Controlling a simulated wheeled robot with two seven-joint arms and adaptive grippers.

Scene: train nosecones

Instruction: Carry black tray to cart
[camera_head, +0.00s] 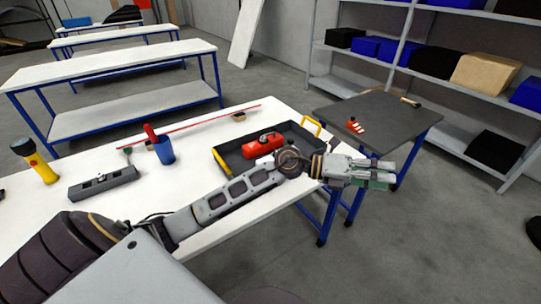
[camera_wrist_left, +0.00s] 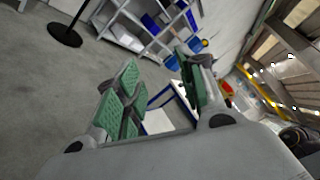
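The black tray (camera_head: 296,138) lies on the white table, with a yellow handle at its left end (camera_head: 224,161) and another at its right end (camera_head: 311,121). A red canister (camera_head: 257,147) lies in it. The grey-topped cart (camera_head: 385,114) with blue legs stands just beyond the table's right end. My left arm crosses in front of the tray and hides part of its near side. My left gripper (camera_head: 385,174) is right of the tray, past the table edge and in front of the cart. Its green-padded fingers (camera_wrist_left: 157,68) are apart with nothing between them. My right gripper is out of view.
On the cart lie a red object (camera_head: 354,126) and a small brush-like item (camera_head: 410,102). The white table also bears a blue cup (camera_head: 164,151), a flashlight (camera_head: 36,163) and a grey tool (camera_head: 103,184). Shelves (camera_head: 455,60) stand behind the cart.

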